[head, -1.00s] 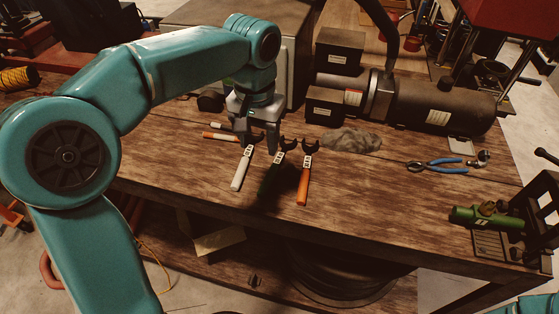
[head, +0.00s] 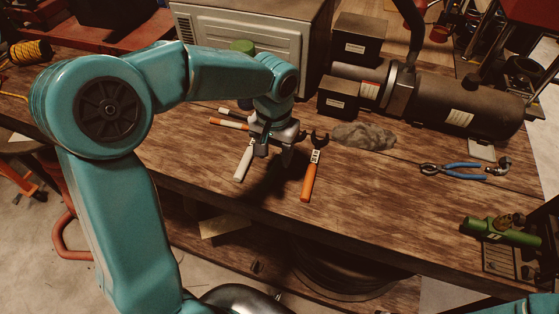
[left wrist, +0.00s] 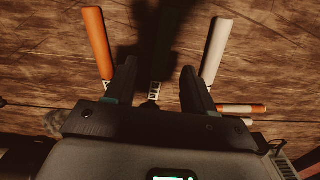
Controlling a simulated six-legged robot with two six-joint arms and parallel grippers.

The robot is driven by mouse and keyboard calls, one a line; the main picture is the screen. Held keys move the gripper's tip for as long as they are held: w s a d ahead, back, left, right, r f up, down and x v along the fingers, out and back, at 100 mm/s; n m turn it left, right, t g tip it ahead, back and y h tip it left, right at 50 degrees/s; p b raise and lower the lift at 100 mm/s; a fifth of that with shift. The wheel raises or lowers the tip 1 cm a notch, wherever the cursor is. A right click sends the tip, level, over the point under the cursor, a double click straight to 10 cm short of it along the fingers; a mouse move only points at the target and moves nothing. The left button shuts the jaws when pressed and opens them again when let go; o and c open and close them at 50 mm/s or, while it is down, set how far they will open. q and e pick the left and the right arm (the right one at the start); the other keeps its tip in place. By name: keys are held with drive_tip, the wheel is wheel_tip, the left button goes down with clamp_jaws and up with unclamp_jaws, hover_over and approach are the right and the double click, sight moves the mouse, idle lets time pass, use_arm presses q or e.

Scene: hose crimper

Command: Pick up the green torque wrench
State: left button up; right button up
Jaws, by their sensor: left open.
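The green torque wrench is mostly hidden in the head view by my left gripper (head: 271,156) and its shadow. In the left wrist view its pale label (left wrist: 153,92) shows between the fingers of my left gripper (left wrist: 157,74), and its dark handle runs up into deep shadow. The left gripper is open, above the wrench, with one finger on each side of it in that view. Contact cannot be told. A white-handled wrench (head: 244,162) lies to the left and an orange-handled wrench (head: 311,176) to the right. My right gripper is out of view.
Another orange-handled tool (head: 228,123) lies behind the white one. A grey rag (head: 364,136), blue pliers (head: 455,171) and a dark cylindrical machine (head: 455,108) are to the right. The front of the wooden bench (head: 370,215) is clear.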

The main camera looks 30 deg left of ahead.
sight(275, 167)
use_arm(q)
drive_tip(key=shift+s+d+f, duration=0.1)
drive_tip(key=shift+s+f, duration=0.05)
drive_tip(key=shift+f, duration=0.35)
drive_tip(key=f, duration=0.3)
drive_tip(key=w+f+p, duration=0.1)
drive_tip(key=shift+a+f, duration=0.35)
drive_tip(key=shift+s+d+r, duration=0.1)
drive_tip(key=shift+s, duration=0.1)
drive_tip(key=shift+w, duration=0.1)
clamp_jaws()
